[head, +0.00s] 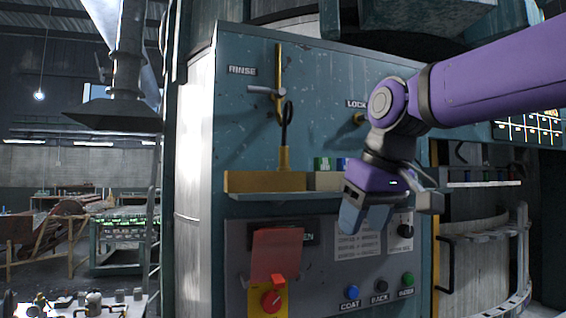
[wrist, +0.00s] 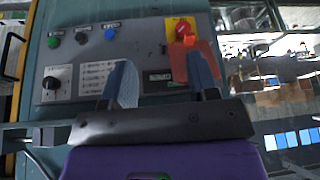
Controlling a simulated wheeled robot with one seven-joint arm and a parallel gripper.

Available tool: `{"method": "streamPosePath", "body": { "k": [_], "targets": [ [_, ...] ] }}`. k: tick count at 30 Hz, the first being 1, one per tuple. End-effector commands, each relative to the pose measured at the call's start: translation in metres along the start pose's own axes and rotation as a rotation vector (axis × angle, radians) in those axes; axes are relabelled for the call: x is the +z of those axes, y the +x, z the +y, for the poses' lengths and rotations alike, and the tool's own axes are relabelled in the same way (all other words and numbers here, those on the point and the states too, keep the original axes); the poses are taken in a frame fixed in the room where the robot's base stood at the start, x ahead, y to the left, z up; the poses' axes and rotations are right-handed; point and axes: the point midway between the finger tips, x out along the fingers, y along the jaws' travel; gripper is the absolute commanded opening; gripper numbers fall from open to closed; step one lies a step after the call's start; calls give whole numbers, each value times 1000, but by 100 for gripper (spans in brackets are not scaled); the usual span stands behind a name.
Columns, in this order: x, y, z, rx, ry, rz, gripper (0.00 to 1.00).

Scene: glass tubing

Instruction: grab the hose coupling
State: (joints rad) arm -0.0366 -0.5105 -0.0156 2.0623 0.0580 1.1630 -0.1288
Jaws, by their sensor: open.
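I cannot single out a hose coupling for certain. My gripper (head: 390,212) is in front of the control panel, right of and lower than that pipe, and points down. In the wrist view my gripper (wrist: 163,82) is open, with nothing between its fingers. The brass pipe does not show in the wrist view.
The control panel (head: 345,270) has a red knob (head: 272,298) on yellow, a red flap (head: 276,255) and several buttons. Green and white boxes (head: 328,164) stand on the shelf beside the tray. A bench with small fittings (head: 93,302) is at the lower left.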

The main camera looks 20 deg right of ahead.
Motion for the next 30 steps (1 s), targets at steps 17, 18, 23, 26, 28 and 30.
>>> {"method": "streamPosePath", "body": {
  "k": [17,18,23,26,28,30],
  "targets": [
    [-209,-107,-15,-118,-275,-36,54],
    [-218,-111,-17,-123,-292,-37,54],
    [-238,-120,-21,-139,-340,-40,54],
    [-243,-122,-23,-142,-353,-41,54],
    [-243,-117,-24,-144,-357,-43,54],
    [-242,-108,-25,-144,-357,-44,54]
  ]
}}
